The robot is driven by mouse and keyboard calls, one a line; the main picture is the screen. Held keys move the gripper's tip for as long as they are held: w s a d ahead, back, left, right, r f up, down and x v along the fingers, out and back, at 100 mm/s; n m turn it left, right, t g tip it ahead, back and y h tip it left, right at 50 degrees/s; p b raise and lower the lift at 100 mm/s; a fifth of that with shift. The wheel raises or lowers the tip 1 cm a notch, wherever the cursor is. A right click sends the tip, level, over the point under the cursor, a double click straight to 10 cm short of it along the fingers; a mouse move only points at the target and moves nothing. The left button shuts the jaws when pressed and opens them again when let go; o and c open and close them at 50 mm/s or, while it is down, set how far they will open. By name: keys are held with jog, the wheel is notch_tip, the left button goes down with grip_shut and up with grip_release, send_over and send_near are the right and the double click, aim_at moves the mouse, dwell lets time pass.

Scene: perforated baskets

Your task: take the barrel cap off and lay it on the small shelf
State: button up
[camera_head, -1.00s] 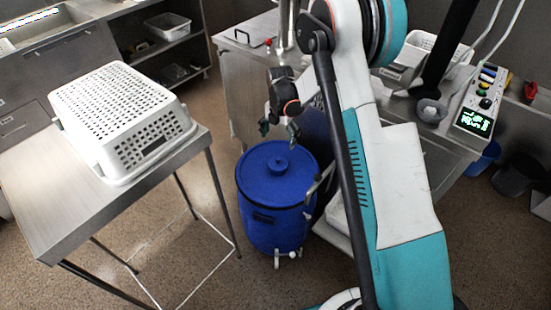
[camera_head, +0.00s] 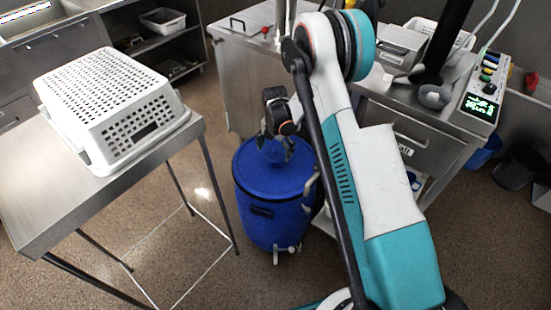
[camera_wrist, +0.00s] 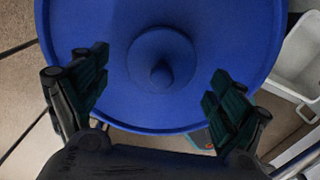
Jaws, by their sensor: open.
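The blue barrel (camera_head: 272,215) stands upright on the floor, with its round blue cap (camera_head: 255,178) on top. In the wrist view the cap (camera_wrist: 110,35) fills the upper middle, with a round raised knob (camera_wrist: 161,60) at its centre. My gripper (camera_head: 274,150) is above the cap, partly hiding the knob in the head view. In the wrist view my gripper (camera_wrist: 160,92) is open, one finger on each side of the knob and apart from it. No shelf that I can clearly name as the small shelf is in view.
A steel table (camera_head: 60,205) with a white perforated basket (camera_head: 105,100) turned upside down stands at the left. A steel cabinet (camera_head: 245,75) stands behind the barrel. A control box with a lit screen (camera_head: 481,106) is at the right. Floor between table and barrel is free.

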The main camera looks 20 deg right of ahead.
jog(key=shift+f, duration=0.95)
jog(key=shift+r, duration=0.1)
jog(key=c, duration=1.1)
jog(key=shift+c, duration=0.2)
